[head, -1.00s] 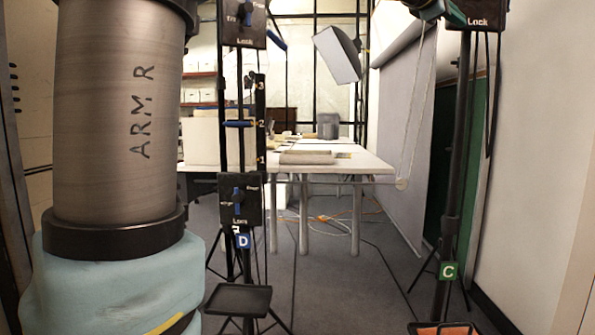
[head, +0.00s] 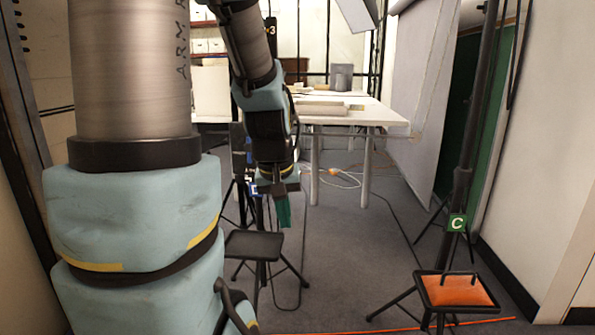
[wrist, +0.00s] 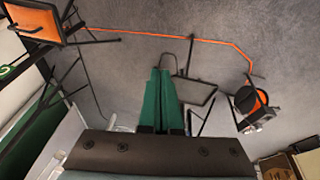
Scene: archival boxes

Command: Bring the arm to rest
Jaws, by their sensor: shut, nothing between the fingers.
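My arm comes down from the top of the head view, with a thick grey and pale blue link on the left and a thinner part in the middle. My gripper (head: 284,212) hangs at the end of that part, pointing down, with green fingers. In the wrist view the green fingers (wrist: 162,80) lie side by side, shut, with nothing held between them. In the head view the gripper appears just above and right of a small black tray on a stand (head: 254,245); I cannot tell the gap.
A stand with an orange pad (head: 456,291) is at the lower right, near a black pole with a green C tag (head: 457,223). A white table (head: 370,112) stands behind. An orange line (wrist: 190,39) and cables run over the grey floor. Open floor shows right of the gripper.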

